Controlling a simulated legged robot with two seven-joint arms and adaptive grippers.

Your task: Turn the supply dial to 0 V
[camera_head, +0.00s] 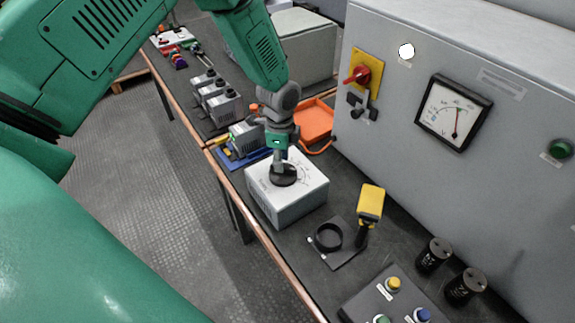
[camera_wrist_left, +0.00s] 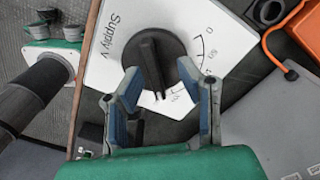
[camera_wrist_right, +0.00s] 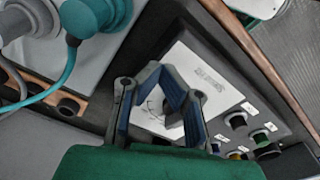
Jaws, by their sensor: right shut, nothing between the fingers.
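The supply box (camera_head: 300,205) is a pale box on the bench with a black dial (camera_head: 284,174) on top. In the left wrist view the dial (camera_wrist_left: 155,50) has a raised grip bar whose end points down, away from the printed 0 at upper right. The scale near the bar's end is partly hidden by my fingers. My left gripper (camera_head: 283,160) is over the dial. In the left wrist view its fingers (camera_wrist_left: 160,68) are apart, one each side of the bar.
A cabinet stands behind with a voltmeter (camera_head: 454,112), its needle near mid-scale, and a red switch (camera_head: 357,76). A yellow handheld device (camera_head: 371,204), a black ring (camera_head: 328,237) and a button panel (camera_head: 365,302) stand nearer. An orange tray (camera_head: 314,122) lies behind the box.

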